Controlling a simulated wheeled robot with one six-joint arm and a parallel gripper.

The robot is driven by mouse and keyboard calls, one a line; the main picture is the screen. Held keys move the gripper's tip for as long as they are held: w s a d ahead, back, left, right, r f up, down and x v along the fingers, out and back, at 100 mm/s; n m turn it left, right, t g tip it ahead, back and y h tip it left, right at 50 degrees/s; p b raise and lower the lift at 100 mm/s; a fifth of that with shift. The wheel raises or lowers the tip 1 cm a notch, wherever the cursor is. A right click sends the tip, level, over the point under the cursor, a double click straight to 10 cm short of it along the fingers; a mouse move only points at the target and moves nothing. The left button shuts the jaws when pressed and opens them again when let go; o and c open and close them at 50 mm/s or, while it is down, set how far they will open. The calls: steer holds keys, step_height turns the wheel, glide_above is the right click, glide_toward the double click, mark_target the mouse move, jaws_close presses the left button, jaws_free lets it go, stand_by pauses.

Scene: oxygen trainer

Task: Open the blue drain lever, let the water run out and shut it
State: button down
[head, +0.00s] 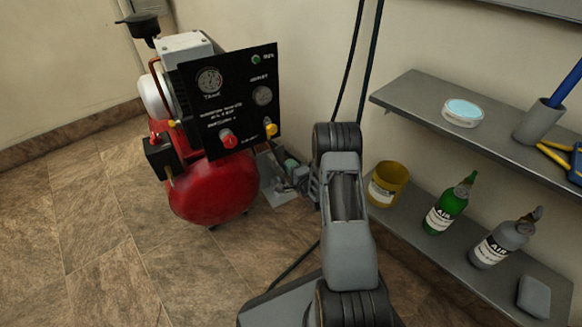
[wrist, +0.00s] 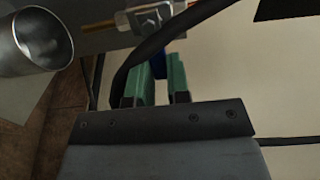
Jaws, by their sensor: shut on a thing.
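My gripper (wrist: 159,82) shows its two green fingers in the wrist view, shut on the blue drain lever (wrist: 160,65). Only a small dark blue part of the lever shows between the fingers. A metal valve block (wrist: 150,17) with brass fittings is just beyond them. In the head view my gripper (head: 291,165) is low beside the red tank, partly behind my own arm, and the lever is hidden there. No running water can be made out.
The red compressor tank (head: 215,188) stands left of my arm, with a black gauge panel (head: 228,100) above it. A metal cup (wrist: 35,42) is near the fingers. Shelves (head: 395,92) with a yellow cup (head: 387,185) and bottles are at right. The floor at left is clear.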

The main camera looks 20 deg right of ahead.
steer(key=r+n, duration=0.1)
steer(key=n, duration=0.3)
steer(key=a+r+n+b, duration=0.1)
steer(key=n, duration=0.3)
steer(key=a+r+n+b, duration=0.1)
steer(key=n, duration=0.3)
steer(key=shift+s+a+r, duration=0.1)
steer(key=shift+s+r, duration=0.05)
steer(key=shift+r, duration=0.2)
steer(key=shift+n+b, duration=0.3)
steer(key=shift+n, duration=0.1)
steer(key=c, duration=1.1)
jaws_free()
steer(key=s+p, duration=0.1)
steer(key=s, duration=0.3)
steer(key=s+d+p, duration=0.1)
steer(key=s, duration=0.4)
steer(key=s+p, duration=0.2)
steer(key=s, duration=0.2)
steer(key=shift+s+d, duration=0.25)
steer(key=shift+s, duration=0.1)
